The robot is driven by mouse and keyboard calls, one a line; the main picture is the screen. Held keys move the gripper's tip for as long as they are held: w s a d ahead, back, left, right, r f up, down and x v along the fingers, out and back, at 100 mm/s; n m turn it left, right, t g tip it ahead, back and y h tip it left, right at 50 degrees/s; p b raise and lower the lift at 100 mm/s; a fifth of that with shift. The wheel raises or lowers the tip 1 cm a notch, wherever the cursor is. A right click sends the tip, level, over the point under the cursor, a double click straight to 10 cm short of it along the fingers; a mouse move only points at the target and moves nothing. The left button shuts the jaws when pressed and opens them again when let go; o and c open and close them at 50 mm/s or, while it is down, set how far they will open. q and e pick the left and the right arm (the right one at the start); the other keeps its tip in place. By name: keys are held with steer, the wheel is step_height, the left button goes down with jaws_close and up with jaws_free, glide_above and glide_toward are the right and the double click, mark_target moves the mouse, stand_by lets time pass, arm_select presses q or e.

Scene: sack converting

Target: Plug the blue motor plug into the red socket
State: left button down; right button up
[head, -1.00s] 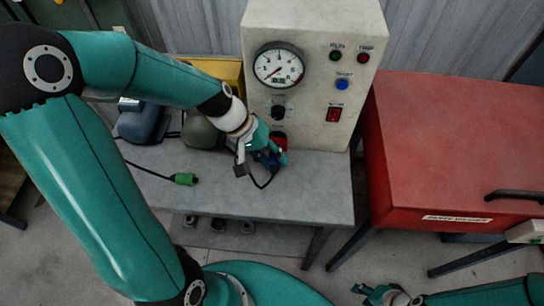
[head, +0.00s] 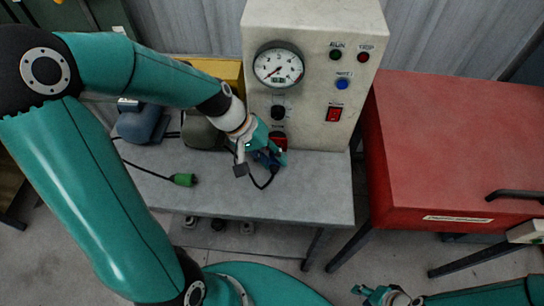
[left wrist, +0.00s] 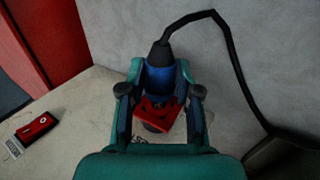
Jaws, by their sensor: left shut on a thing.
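My left gripper (head: 272,156) is at the lower front of the cream control panel, right at the red socket (head: 281,142). It is shut on the blue plug (left wrist: 160,82), whose dark cable loops away; the plug also shows dark blue in the head view (head: 265,158). In the left wrist view the plug lies between the two fingers, up against the red socket (left wrist: 155,113). The fingers partly hide the join, so I cannot tell how deep the plug sits. My right gripper (head: 370,294) is at the bottom right, away from the bench; its jaws are too small to judge.
A green plug (head: 184,180) on a cable lies on the grey bench (head: 310,190). The control panel (head: 310,110) carries a gauge, lamps and a red switch (head: 333,114). Motors stand at the back left. A red cabinet (head: 450,140) stands to the right. The bench's front right is clear.

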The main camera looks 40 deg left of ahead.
arm_select(q)
steer(key=shift+w+a, duration=0.5)
steer(key=shift+w, duration=0.35)
stand_by(0.3)
steer(key=c, duration=0.7)
jaws_free()
steer(key=v, duration=1.2)
steer(key=shift+s+f, duration=0.1)
steer(key=shift+s, duration=0.05)
